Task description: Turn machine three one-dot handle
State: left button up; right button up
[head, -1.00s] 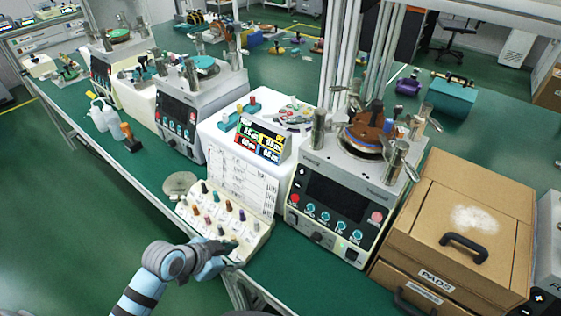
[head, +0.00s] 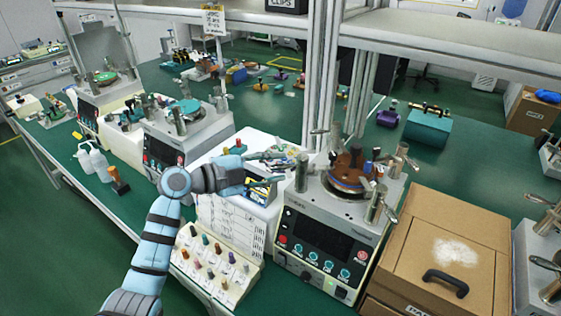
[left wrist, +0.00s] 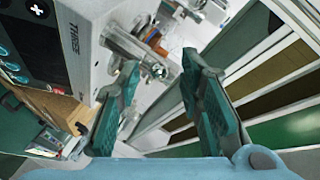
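The nearest grey lapping machine (head: 313,280) has a dark screen, a brown-topped round plate (head: 348,168) and several metal posts with lever handles. Its left post (head: 301,172) stands closest to my left gripper (head: 283,168). I cannot make out dot marks on any handle, nor confirm the machine's number in the head view. In the left wrist view the machine's side (left wrist: 75,40) carries partly readable lettering, and a metal post and handle (left wrist: 133,50) lie just beyond the fingertips. My left gripper (left wrist: 160,80) is open and empty, apart from the post. My right gripper is out of view.
A white box with a display (head: 257,190) stands below my left gripper, behind a tray of coloured pegs (head: 215,270). A cardboard box (head: 450,225) stands right of the machine. A shelf frame (head: 322,80) rises behind it. Another machine (head: 205,128) is to the left.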

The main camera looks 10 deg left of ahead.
pick_arm(q)
jog(key=shift+x, duration=1)
jog(key=shift+a+f, duration=0.1)
grip_shut()
